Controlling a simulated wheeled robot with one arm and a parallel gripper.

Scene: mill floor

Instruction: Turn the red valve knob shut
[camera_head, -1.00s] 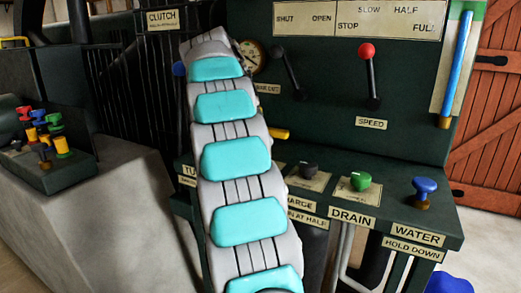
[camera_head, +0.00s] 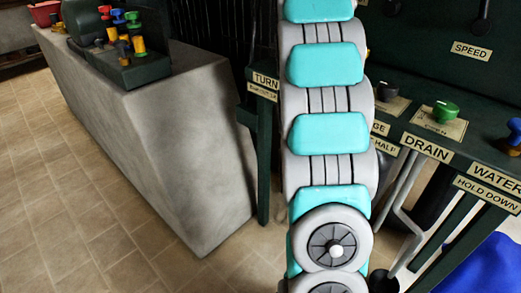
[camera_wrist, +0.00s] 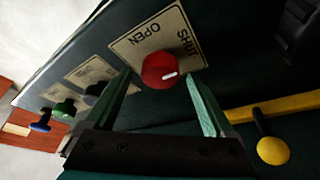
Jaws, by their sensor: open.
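In the wrist view the red valve knob (camera_wrist: 158,66) sits on a pale plate (camera_wrist: 180,24) marked OPEN and SHUT. Its white pointer line aims to the right in the picture, below the word SHUT. My gripper (camera_wrist: 160,94) is open, with one green finger to the left of the knob and one to the right. The knob shows in the gap between the fingertips; I cannot tell whether either touches it. In the head view my arm covers the place of the knob, and the gripper is out of sight.
A yellow bar and a yellow ball-ended lever (camera_wrist: 272,150) are right of the fingers. A green knob (camera_head: 445,111) marked DRAIN and a blue knob (camera_head: 514,132) stand along the panel. A grey plinth (camera_head: 170,130) with coloured valves is at left; tiled floor lies open beside it.

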